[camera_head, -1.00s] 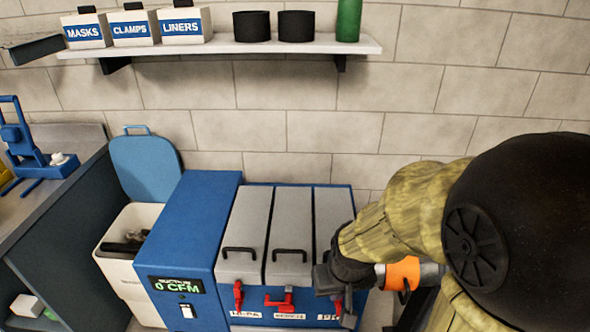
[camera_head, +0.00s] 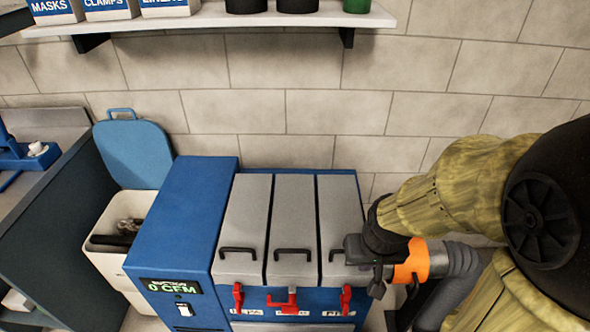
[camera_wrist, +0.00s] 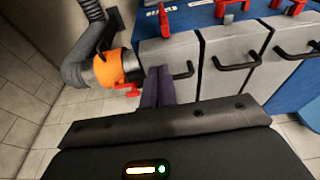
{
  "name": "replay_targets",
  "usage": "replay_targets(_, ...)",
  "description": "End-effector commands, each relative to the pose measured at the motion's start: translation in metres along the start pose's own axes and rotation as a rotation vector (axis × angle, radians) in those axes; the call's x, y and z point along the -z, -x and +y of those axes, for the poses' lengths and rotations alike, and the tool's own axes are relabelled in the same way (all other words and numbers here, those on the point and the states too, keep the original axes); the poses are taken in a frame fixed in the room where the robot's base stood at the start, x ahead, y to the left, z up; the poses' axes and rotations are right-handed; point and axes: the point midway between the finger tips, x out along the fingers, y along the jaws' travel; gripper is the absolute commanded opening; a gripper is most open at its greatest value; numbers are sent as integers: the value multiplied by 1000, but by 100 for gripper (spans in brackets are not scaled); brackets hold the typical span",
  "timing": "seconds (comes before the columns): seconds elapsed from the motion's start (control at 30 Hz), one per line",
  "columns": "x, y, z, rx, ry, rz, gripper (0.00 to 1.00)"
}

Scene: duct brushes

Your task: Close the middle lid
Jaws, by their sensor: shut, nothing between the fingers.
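Three grey lids with black handles sit side by side on a blue cabinet. The middle lid (camera_head: 294,222) looks lowered and level with its neighbours; I cannot tell whether it is fully seated. It also shows in the wrist view (camera_wrist: 228,78). Its red latch (camera_head: 283,299) is turned sideways, while the two outer latches stand upright. My gripper (camera_head: 352,250) is shut and empty at the right edge of the right lid (camera_head: 343,215). In the wrist view its dark fingers (camera_wrist: 158,86) lie close to that lid's handle, apart from the middle lid; contact is unclear.
A blue unit (camera_head: 185,235) reading 0 CFM stands left of the lids, with an open cream bin (camera_head: 110,262) beyond it. An orange-collared hose (camera_wrist: 115,68) is beside the right lid. A shelf (camera_head: 230,20) runs along the wall above.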

Motion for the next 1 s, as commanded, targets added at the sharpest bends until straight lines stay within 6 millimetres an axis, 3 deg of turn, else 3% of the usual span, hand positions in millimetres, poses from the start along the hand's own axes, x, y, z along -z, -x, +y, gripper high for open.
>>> replay_targets(0.17, 13, 14, -4, 4, -1, -3, 0)
replay_targets(0.37, 58, 54, -22, 15, -6, -18, 0)
replay_targets(0.7, 148, 126, -70, 13, -32, -50, 0)
replay_targets(1.0, 209, 180, -130, -4, -31, -67, 0)
